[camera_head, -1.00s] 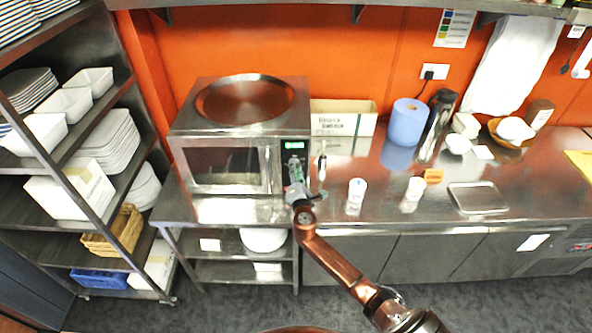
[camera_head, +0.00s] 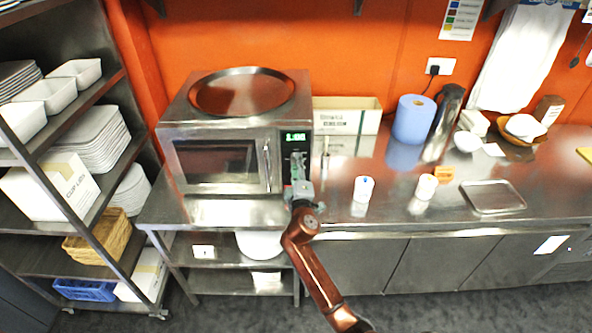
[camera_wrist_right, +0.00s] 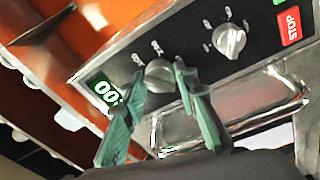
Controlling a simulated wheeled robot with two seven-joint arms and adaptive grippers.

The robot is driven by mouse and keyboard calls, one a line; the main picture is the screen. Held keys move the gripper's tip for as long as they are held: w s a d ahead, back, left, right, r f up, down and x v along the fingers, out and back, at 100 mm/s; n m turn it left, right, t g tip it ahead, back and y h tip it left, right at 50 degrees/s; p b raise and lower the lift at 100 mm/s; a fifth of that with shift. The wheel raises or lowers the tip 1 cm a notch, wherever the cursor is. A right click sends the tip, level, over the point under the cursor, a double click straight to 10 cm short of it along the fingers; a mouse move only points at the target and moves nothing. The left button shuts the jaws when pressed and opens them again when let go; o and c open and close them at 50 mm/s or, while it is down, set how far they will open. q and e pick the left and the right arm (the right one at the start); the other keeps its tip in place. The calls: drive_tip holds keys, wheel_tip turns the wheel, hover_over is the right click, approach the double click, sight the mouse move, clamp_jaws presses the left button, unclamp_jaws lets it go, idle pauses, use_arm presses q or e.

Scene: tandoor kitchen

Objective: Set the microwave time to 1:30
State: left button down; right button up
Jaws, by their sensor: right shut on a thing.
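The steel microwave (camera_head: 222,130) stands on the counter at the left, its door shut. Its green lit display (camera_head: 295,137) is too small to read in the head view; in the right wrist view the display (camera_wrist_right: 104,92) shows digits ending in "00", partly hidden by a finger. My right gripper (camera_head: 298,168) is at the control panel below the display. In the wrist view its green fingers (camera_wrist_right: 160,76) are shut on the upper round silver knob (camera_wrist_right: 158,72), one on each side. A second knob (camera_wrist_right: 229,40) and a red STOP button (camera_wrist_right: 289,25) are clear of it. My left gripper is not in view.
A round metal tray (camera_head: 242,92) lies on the microwave. To the right on the counter are a white cup (camera_head: 363,189), a blue paper roll (camera_head: 412,120) and a steel tray (camera_head: 492,197). A shelf rack (camera_head: 90,215) stands at the left. The microwave door handle (camera_head: 267,165) is close to my gripper.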

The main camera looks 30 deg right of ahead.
use_arm(q)
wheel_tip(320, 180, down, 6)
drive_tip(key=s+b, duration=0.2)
drive_tip(key=b, duration=0.3)
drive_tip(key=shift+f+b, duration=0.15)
drive_tip(key=shift+b, duration=0.15)
use_arm(e)
drive_tip(key=shift+a+f+m+g+h, duration=0.1)
drive_tip(key=shift+m+h, duration=0.1)
drive_tip(key=shift+m, duration=1.15)
drive_tip(key=shift+d+f+m+g+h, duration=0.1)
drive_tip(key=shift+m+h, duration=0.1)
drive_tip(key=shift+m, duration=1.2)
drive_tip(key=shift+a+f+m+g+h, duration=0.1)
drive_tip(key=shift+m+h, duration=0.1)
drive_tip(key=shift+m, duration=1.15)
drive_tip(key=shift+r, duration=0.1)
drive_tip(key=o, duration=1.2)
drive_tip(key=shift+r, duration=0.1)
drive_tip(key=shift+c, duration=0.2)
wheel_tip(320, 180, up, 10)
